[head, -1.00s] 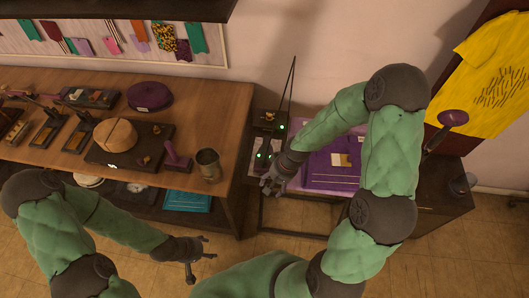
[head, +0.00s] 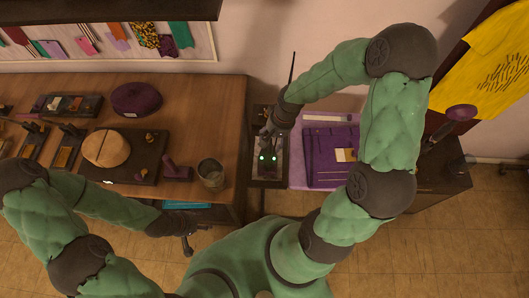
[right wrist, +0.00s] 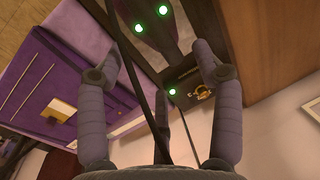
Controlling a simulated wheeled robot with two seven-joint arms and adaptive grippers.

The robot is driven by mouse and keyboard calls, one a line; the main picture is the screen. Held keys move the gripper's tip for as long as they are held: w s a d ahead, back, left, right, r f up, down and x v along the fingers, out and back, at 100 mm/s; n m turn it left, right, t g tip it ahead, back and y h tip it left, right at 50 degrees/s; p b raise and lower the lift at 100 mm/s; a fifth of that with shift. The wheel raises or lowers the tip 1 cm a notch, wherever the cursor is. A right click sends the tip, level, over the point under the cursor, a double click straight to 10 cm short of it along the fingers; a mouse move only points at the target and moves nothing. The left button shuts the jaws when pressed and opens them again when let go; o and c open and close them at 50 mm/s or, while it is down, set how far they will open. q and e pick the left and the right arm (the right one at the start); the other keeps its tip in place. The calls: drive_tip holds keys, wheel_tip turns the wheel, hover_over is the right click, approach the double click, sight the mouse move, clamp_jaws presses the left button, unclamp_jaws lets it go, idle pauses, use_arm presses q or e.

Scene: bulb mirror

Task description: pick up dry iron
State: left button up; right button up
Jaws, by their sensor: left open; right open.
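The dry iron looks to be the dark object with two green lights (head: 268,164) on the narrow stand between the wooden table and the purple-topped surface. In the right wrist view its dark body (right wrist: 152,22) shows partly, cut off by the top edge. My right gripper (head: 268,130) is just beyond it in the head view, partly hidden by its own wrist. In the right wrist view the right gripper (right wrist: 157,55) is open, fingers spread on either side of the iron's near part; contact cannot be told. My left gripper (head: 195,236) is open and empty, low in front of the wooden table.
A dark cord or rod (right wrist: 143,85) crosses between my right fingers. Purple folded cloth (head: 330,158) lies right of the stand. A metal cup (head: 211,173) and purple-handled stamp (head: 176,168) stand near the wooden table's right edge. Floor (head: 450,245) is clear at lower right.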

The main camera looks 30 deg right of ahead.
sight(270, 150)
drive_tip(key=f, duration=0.3)
drive_tip(key=shift+a+f, duration=0.3)
drive_tip(key=shift+w+f+b, duration=0.1)
drive_tip(key=shift+f+b, duration=0.2)
drive_tip(key=shift+f, duration=0.15)
drive_tip(key=f, duration=0.3)
drive_tip(key=f+b, duration=0.1)
drive_tip(key=shift+a+f, duration=0.2)
drive_tip(key=shift+a, duration=0.05)
drive_tip(key=shift+f, duration=0.25)
clamp_jaws()
